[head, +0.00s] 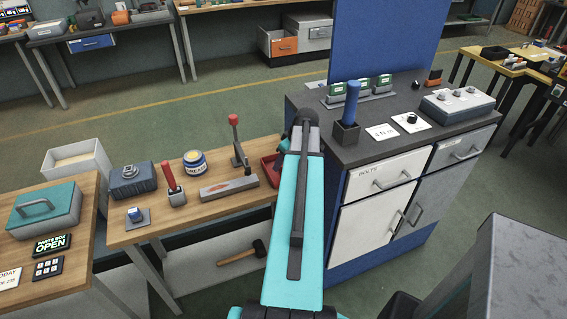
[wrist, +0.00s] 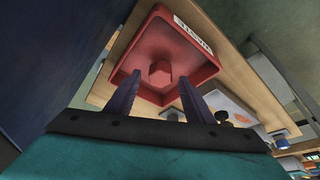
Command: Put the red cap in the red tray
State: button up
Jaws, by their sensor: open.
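The red tray (wrist: 193,51) fills the middle of the wrist view, with a white label on its rim. The red cap (wrist: 160,73), a small faceted red piece, sits inside the tray on its floor. My gripper (wrist: 160,81) is open, its two dark fingers apart on either side of the cap's near end in the picture. No contact between fingers and cap is visible. In the head view the tray (head: 270,172) shows only partly at the right end of the wooden bench, behind my arm. The cap and the fingertips are hidden there.
The wooden bench (head: 222,207) also holds a grey block (head: 229,188), a red-handled lever (head: 236,140), a blue-and-cream tin (head: 195,162) and a red-handled tool (head: 172,184). A dark-topped cabinet (head: 375,150) stands close on the right.

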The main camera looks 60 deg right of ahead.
jog(key=b+v, duration=0.2)
jog(key=v, duration=0.7)
jog(key=shift+s+r, duration=0.15)
jog(key=shift+r, duration=0.25)
dwell(0.6)
jog(key=shift+a+f, duration=0.1)
